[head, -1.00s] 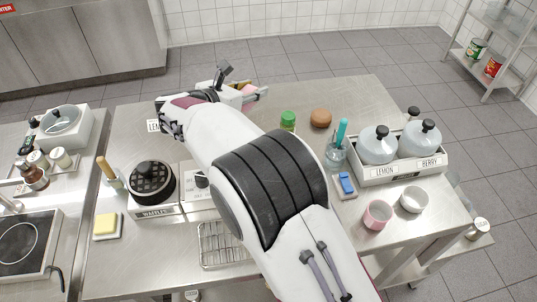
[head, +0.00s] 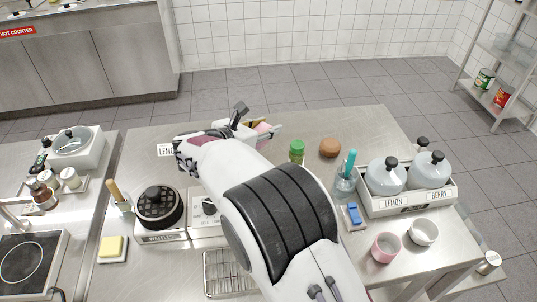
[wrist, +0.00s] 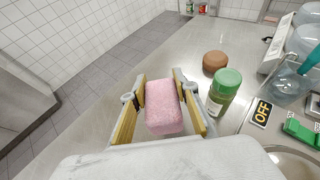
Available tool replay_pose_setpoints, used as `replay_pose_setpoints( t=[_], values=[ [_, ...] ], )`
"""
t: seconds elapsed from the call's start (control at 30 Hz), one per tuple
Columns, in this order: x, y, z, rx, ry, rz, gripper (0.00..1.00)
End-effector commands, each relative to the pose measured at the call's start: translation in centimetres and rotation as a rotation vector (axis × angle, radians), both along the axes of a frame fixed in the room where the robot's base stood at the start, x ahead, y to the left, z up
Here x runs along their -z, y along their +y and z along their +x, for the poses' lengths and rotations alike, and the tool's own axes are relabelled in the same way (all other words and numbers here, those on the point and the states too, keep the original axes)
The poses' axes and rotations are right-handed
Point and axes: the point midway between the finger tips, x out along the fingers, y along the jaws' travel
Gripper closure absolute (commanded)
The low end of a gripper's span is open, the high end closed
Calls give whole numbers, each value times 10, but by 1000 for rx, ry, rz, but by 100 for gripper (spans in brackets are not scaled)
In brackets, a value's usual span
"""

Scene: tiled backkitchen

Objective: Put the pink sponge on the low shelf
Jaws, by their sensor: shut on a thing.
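The pink sponge (wrist: 163,108) is between the two fingers of my gripper (wrist: 166,98) in the wrist view, and the gripper is shut on it. In the head view my gripper (head: 262,130) is over the far part of the steel table, with the pink sponge (head: 262,128) showing only a little past my arm. A wire shelf rack (head: 490,85) stands at the far right with cans on a lower shelf (head: 484,98). I cannot tell whether this is the low shelf of the task.
A green-capped jar (wrist: 224,92) and a brown round thing (wrist: 215,61) stand right of my gripper. A pink cup (head: 386,248) and a white bowl (head: 424,232) are at the right front. The table's far edge is fairly clear.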

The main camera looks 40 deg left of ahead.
Motion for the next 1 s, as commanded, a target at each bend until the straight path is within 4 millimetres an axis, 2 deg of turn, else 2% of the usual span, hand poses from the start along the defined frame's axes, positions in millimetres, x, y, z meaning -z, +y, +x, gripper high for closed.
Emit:
replay_pose_setpoints(
  t=[0.1, 0.3, 0.73, 1.0],
  values=[
    [18, 0, 0, 0, 1, -3, 81],
    [36, 0, 0, 0, 1, -1, 81],
    [41, 0, 0, 0, 0, 0, 81],
    [65, 0, 0, 0, 1, -1, 81]
  ],
)
